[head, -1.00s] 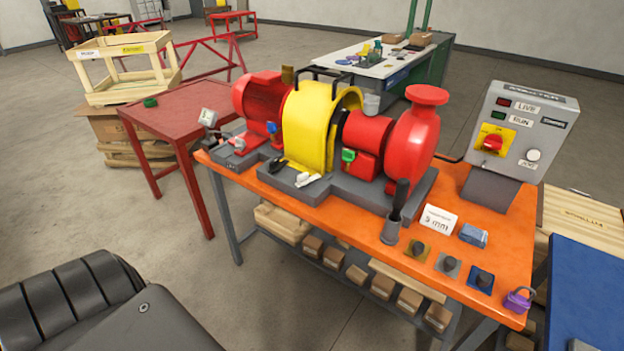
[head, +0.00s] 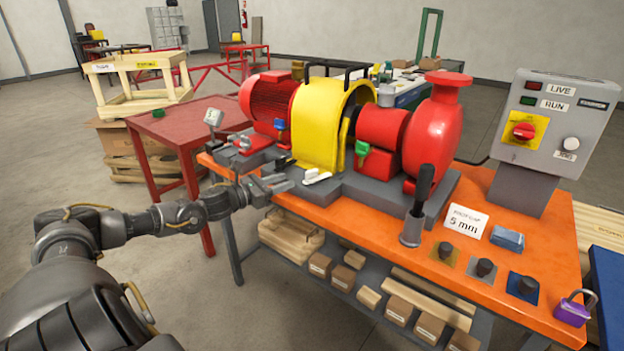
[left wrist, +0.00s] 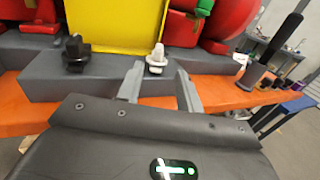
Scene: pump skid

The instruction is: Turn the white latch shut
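The white latch (head: 316,177) sits on the grey base of the pump skid, at the front foot of the yellow guard (head: 318,125). In the left wrist view the white latch (left wrist: 157,57) stands just beyond my fingertips, roughly between them. A black latch (left wrist: 75,52) is to its left there. My left gripper (head: 278,184) is at the front edge of the skid, left of the white latch. In the left wrist view my left gripper (left wrist: 160,78) shows two fingers apart with nothing between them. My right gripper is not in view.
The orange table (head: 455,260) carries red pump parts, a grey control box (head: 555,120), a black-handled tool in a holder (head: 415,210), several knobs on plates and a purple padlock (head: 575,308). A red table (head: 185,125) stands at the left. Floor in front is clear.

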